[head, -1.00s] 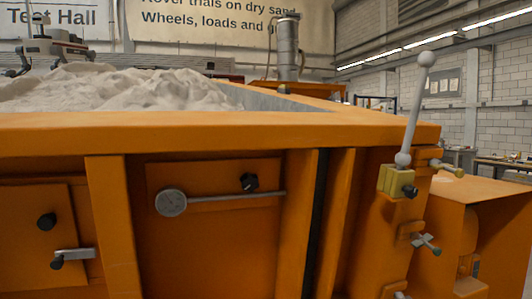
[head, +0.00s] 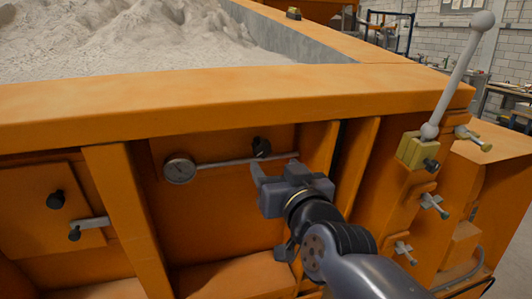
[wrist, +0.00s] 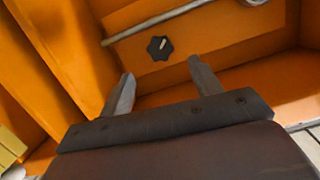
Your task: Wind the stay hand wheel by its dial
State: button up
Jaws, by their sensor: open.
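The hand wheel by the dial is a small black lobed knob (head: 261,147) on the orange panel, just above a thin grey rod (head: 230,161). The round pale dial (head: 179,170) is at the rod's left end. In the wrist view the knob (wrist: 159,48) shows clear between my fingers, beyond their tips. My gripper (head: 277,168) is open and empty, below and slightly right of the knob in the head view. Both fingers (wrist: 160,72) show in the wrist view, apart from the knob. The rod (wrist: 160,22) passes beyond the knob there.
The sandbed's thick orange rim (head: 230,103) overhangs the panel. Upright orange ribs flank the recess. A ball-topped lever (head: 460,75) and several small T-handles stand at the right. Another panel at the left has black knobs (head: 55,199) and a grey latch.

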aim_at(263, 151)
jog(key=x, duration=0.8)
jog(key=shift+w+b, duration=0.1)
jog(key=shift+b, duration=0.2)
jog(key=shift+c, duration=0.2)
jog(key=shift+f, duration=0.1)
jog(key=c, duration=0.9)
